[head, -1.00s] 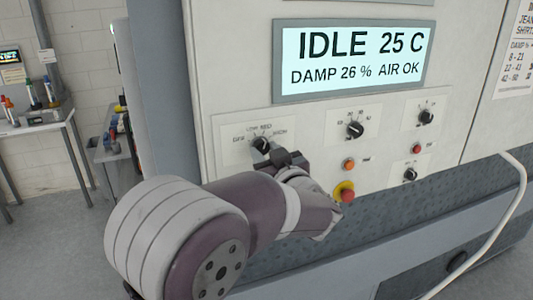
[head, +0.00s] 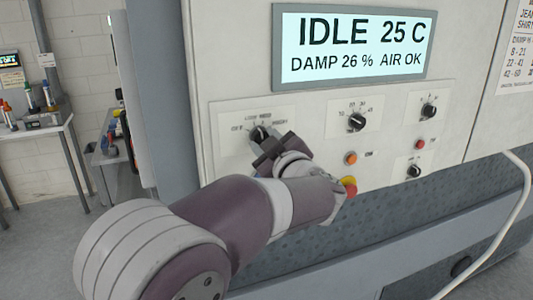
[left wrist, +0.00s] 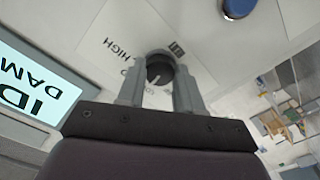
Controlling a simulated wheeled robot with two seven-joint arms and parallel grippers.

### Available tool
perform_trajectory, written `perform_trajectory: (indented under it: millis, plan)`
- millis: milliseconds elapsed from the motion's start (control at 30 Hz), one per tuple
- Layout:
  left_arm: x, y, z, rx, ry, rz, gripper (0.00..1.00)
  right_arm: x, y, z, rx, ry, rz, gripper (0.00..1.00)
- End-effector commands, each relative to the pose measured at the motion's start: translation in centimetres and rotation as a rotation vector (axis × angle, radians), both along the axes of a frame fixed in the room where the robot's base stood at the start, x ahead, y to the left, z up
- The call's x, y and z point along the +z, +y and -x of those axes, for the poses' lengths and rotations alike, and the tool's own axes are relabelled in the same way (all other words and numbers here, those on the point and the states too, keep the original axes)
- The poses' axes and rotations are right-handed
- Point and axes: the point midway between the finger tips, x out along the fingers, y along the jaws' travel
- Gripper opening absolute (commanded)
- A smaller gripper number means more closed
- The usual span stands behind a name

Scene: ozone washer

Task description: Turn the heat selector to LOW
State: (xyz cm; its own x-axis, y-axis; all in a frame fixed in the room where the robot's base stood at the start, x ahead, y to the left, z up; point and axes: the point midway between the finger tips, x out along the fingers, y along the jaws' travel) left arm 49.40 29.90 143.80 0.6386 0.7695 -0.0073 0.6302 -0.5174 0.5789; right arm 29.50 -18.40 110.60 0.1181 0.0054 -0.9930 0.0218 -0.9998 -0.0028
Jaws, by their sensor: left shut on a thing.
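The heat selector is a round black knob (head: 259,133) on a white label plate (head: 228,117) marked OFF, LOW, MED and HIGH, below the display. My left gripper (head: 264,143) is at the knob and partly covers it from the lower right. In the left wrist view the knob (left wrist: 160,68) sits between the two grey fingertips, which are shut on it. A pale pointer line shows on the knob there, but I cannot tell which mark it points to. My right gripper is out of view.
The display (head: 352,47) reads IDLE 25 C, DAMP 26 %, AIR OK. Other knobs (head: 356,122) and small buttons (head: 351,158) are to the right. A pale hose (head: 522,210) runs at the right.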

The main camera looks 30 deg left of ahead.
Motion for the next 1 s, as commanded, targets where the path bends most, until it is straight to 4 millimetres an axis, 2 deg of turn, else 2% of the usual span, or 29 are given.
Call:
perform_trajectory:
  millis: [33, 300, 933, 967, 1000]
  plan:
    - [-0.1, 0.0, 0.0, 0.001, -0.027, 0.016, 0.05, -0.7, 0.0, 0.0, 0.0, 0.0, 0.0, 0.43]
    - [0.1, 0.0, 0.0, 0.001, -0.122, 0.099, 0.05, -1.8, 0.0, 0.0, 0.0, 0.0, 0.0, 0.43]
    - [0.3, 0.0, 0.0, 0.0, -0.16, 0.131, 0.05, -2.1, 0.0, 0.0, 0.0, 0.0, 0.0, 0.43]
    - [0.3, 0.0, 0.0, 0.0, -0.16, 0.131, 0.42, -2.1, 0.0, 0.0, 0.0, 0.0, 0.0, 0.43]
    - [0.3, 0.0, 0.0, 0.0, -0.159, 0.131, 0.55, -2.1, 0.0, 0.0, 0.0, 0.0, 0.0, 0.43]
